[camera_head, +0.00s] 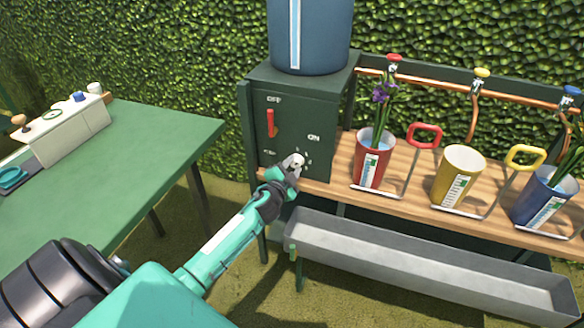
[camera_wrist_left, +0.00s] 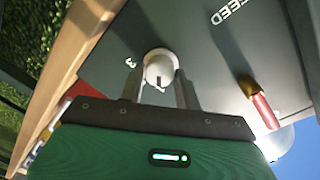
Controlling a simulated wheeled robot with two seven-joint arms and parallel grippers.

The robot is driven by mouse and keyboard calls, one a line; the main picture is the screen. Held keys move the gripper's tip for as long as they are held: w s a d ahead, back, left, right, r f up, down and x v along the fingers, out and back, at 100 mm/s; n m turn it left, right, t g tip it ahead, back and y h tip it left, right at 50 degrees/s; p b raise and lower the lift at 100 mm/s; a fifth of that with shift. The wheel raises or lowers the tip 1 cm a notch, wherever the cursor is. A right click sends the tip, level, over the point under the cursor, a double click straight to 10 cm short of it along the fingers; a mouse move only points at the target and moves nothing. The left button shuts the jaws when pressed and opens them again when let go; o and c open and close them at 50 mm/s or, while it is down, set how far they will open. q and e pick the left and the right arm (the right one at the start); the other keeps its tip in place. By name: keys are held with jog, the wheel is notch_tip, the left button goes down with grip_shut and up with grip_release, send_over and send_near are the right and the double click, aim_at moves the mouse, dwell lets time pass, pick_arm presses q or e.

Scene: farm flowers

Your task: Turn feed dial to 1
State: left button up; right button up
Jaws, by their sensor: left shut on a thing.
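The feed dial (camera_wrist_left: 159,68) is a pale round knob on the dark green control box (camera_head: 303,110). In the head view the dial (camera_head: 297,159) sits low on the box front, with small markings around it. My left gripper (camera_head: 289,170) is at the dial, its fingers (camera_wrist_left: 160,88) on either side of the knob and shut on it. In the left wrist view a "3" shows beside the dial; the other numbers are hidden or too small to read. My right gripper is in neither view.
A red lever (camera_head: 271,123) is on the same box, below an OFF label. A blue tank (camera_head: 311,35) stands on top. The wooden shelf (camera_head: 330,182) at right holds red (camera_head: 372,158), yellow (camera_head: 459,176) and blue (camera_head: 543,195) buckets. A grey trough (camera_head: 420,262) lies below. A green table (camera_head: 110,165) stands left.

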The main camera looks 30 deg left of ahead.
pick_arm(q)
jog(key=o, duration=1)
jog(key=shift+s, duration=0.1)
jog(key=s+d, duration=0.1)
jog(key=s, duration=0.8)
jog(key=s+d, duration=0.1)
jog(key=s, duration=0.3)
jog(key=shift+s+d+r, duration=0.25)
jog(key=shift+d+r, duration=0.05)
jog(key=shift+r, duration=0.05)
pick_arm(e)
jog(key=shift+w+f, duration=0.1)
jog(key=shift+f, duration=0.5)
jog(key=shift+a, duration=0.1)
